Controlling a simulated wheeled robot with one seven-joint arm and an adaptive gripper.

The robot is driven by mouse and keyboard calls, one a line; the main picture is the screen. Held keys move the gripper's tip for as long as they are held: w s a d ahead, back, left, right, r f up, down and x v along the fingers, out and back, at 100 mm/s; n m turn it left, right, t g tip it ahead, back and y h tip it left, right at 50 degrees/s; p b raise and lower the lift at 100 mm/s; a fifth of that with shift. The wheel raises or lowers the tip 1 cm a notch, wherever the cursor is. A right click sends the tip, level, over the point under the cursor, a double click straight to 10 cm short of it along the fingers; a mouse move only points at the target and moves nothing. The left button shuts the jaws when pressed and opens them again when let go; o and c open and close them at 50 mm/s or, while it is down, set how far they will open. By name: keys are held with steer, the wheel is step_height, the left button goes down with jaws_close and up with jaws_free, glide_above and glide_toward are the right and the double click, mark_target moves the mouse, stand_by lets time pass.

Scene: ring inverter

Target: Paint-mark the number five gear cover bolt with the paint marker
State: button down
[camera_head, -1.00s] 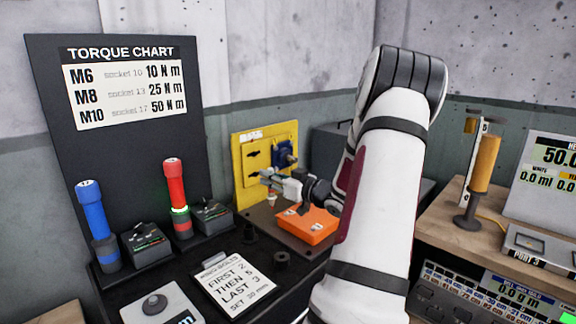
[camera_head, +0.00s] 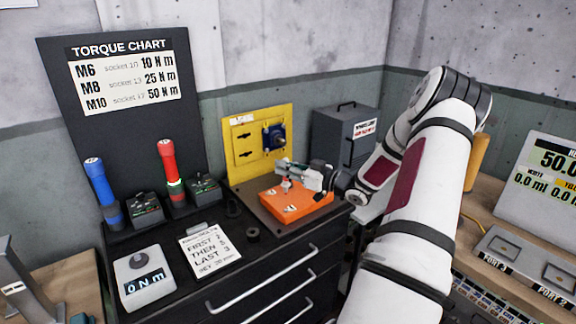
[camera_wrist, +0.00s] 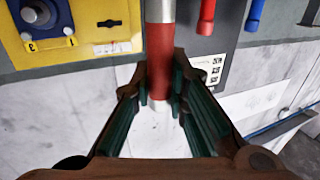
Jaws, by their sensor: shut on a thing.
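The orange gear cover (camera_head: 312,208) lies on a dark plate on the workbench, with small pale marks on its top. Its bolt numbers are too small to read. In the wrist view, the marker (camera_wrist: 159,62) stands between the fingers of my gripper (camera_wrist: 162,88), red below and silver above.
A yellow panel (camera_head: 240,171) with a blue device (camera_head: 274,138) stands close behind the cover. Blue (camera_head: 101,185) and red (camera_head: 169,165) tools stand left. An order card (camera_head: 209,249) and a torque meter (camera_head: 143,275) lie in front. A grey cabinet (camera_head: 338,135) is behind.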

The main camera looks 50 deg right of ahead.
mark_target(288, 184)
steer(key=shift+s+p, duration=0.1)
steer(key=shift+p, duration=0.45)
steer(key=shift+f+b, duration=0.3)
steer(key=shift+f, duration=2.45)
steer(key=shift+f, duration=0.5)
steer(key=shift+r+p, duration=0.1)
steer(key=shift+p, duration=0.25)
steer(key=shift+r+p, duration=1.6)
steer(key=shift+r, duration=0.85)
